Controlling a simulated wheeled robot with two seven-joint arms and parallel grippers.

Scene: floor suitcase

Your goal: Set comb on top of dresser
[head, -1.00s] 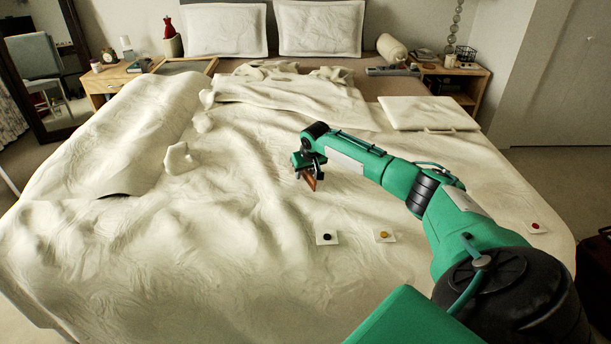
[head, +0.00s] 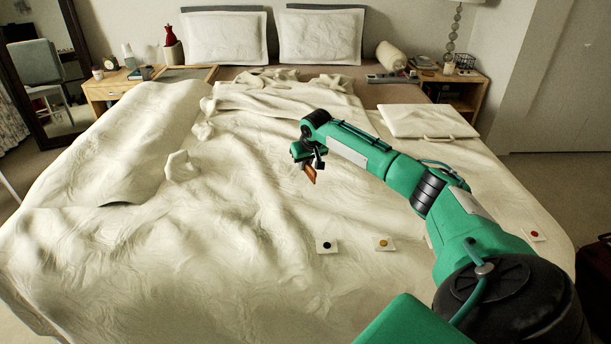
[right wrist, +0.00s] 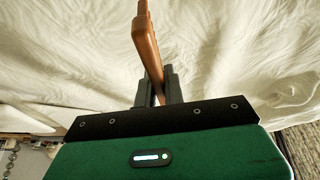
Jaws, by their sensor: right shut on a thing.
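An orange-brown comb (head: 310,174) is held by my right gripper (head: 307,164) above the white bed cover. In the right wrist view the comb (right wrist: 147,45) stands out from between the two dark fingers of the gripper (right wrist: 158,90), which are shut on it. The comb is apart from the bed cover as far as I can tell. No dresser is clearly seen; wooden bedside cabinets stand at the far left (head: 108,92) and far right (head: 462,88). My left gripper is not in view.
The rumpled bed (head: 200,240) fills most of the view. Small cards with a black (head: 327,246), a yellow (head: 384,243) and a red (head: 534,235) spot lie on it. A white flat case (head: 430,120) lies at its right. A mirror (head: 35,60) stands far left.

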